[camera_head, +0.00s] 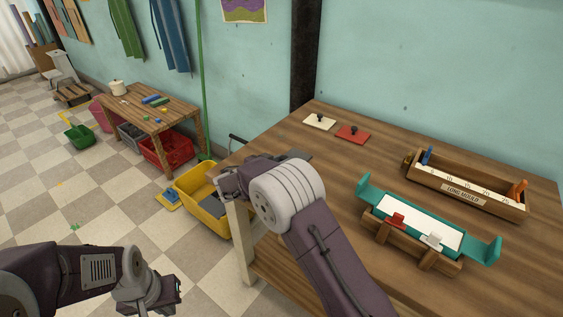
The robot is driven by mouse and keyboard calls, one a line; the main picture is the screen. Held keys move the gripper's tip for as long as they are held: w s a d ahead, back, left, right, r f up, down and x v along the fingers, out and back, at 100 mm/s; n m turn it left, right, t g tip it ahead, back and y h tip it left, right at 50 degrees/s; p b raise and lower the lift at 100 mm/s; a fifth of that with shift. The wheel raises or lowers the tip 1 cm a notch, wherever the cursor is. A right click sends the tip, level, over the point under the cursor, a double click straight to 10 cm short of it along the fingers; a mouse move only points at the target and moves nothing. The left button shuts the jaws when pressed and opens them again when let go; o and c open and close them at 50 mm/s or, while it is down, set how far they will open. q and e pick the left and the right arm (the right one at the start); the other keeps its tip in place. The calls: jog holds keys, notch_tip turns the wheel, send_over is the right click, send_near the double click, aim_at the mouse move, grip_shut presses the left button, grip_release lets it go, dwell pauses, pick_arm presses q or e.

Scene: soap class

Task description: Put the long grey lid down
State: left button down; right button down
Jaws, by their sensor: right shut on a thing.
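A flat dark grey piece (299,154), which looks like part of the long grey lid, shows past the far side of my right wrist at the table's left part. Most of it is hidden behind my arm, and I cannot tell whether it touches the tabletop. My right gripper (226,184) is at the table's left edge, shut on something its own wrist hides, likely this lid. My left gripper (175,293) is low at the lower left, over the floor and away from the table; its finger gap is not clear.
On the wooden table (340,170) lie a white lid (318,122) and a red lid (353,136) with dark knobs. A wooden long mould (470,193) and a teal-ended mould (415,222) stand to the right. A yellow bucket (207,212) stands on the floor left of the table.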

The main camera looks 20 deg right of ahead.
jog(key=shift+r, duration=0.1)
jog(key=shift+f+b, duration=0.2)
jog(key=shift+b, duration=0.1)
jog(key=c, duration=1.2)
grip_release()
jog(key=shift+c, duration=0.2)
jog(key=shift+r, duration=0.1)
jog(key=shift+r+p, duration=0.25)
jog(key=shift+p, duration=0.2)
jog(key=v, duration=1.2)
jog(key=shift+s+f, duration=0.1)
jog(key=shift+f, duration=0.05)
